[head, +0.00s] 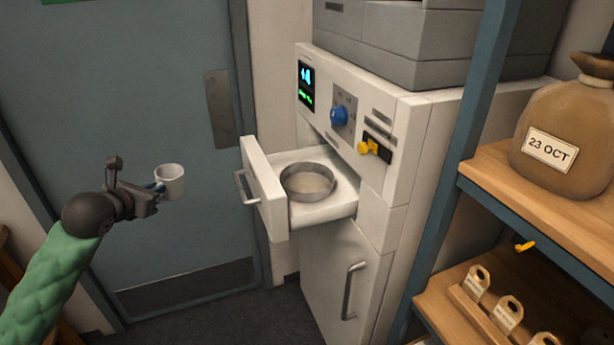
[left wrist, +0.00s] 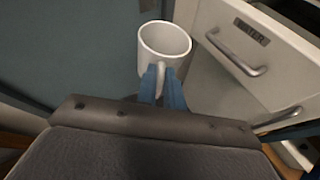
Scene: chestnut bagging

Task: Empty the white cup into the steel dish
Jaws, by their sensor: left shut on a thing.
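The white cup (head: 170,182) is upright in the air to the left of the open drawer. My left gripper (head: 157,187) is shut on its handle. In the left wrist view the blue fingertips (left wrist: 161,86) close on the handle of the cup (left wrist: 165,42), and the part of its inside that shows looks plain white. The steel dish (head: 308,182) sits in the pulled-out drawer, to the right of the cup and apart from it. Its inside looks pale beige; I cannot tell whether that is contents. My right gripper is in neither view.
The drawer's front panel (head: 264,190) stands between the cup and the dish. The white cabinet (head: 370,110) has a blue knob and a yellow switch. A wooden shelf (head: 485,165) with a tied sack (head: 566,120) is at right. A blue-grey door (head: 130,90) stands behind the cup.

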